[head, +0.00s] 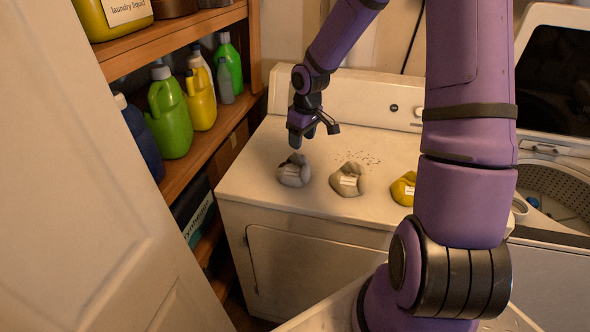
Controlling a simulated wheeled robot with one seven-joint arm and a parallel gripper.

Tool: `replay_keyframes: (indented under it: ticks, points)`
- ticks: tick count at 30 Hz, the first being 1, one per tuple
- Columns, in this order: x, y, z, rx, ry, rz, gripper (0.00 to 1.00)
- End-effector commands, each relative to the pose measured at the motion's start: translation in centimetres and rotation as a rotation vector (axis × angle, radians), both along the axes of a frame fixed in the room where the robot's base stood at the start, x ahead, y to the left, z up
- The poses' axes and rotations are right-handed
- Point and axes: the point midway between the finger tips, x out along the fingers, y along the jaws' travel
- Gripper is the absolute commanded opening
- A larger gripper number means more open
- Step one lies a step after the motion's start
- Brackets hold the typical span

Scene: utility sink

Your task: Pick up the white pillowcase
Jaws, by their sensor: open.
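Three crumpled cloth bundles with small pale labels sit in a row on the white dryer top (250,170). The left bundle (293,178) is pale greyish white. The middle bundle (345,189) is a similar pale grey-beige. The label print is too small to read, so I cannot tell which of these two is the white pillowcase. The right bundle (399,190) is yellow and partly hidden behind my arm. My gripper (312,136) is open and empty, pointing down above the left bundle and apart from it.
Wooden shelves at left hold a green bottle (170,120), a yellow bottle (200,98) and other containers. A white door (90,190) fills the left foreground. An open washer (560,190) stands at right. The dryer's back panel (370,98) rises behind the bundles.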

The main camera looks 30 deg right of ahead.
Motion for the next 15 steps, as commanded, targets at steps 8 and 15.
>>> replay_keyframes:
  ticks: [8, 15]
  points:
    - [0.1, 0.2, -2.0, -0.001, 0.001, 0.002, 0.56]
    - [0.4, 0.7, -5.3, 0.001, 0.003, 0.002, 0.56]
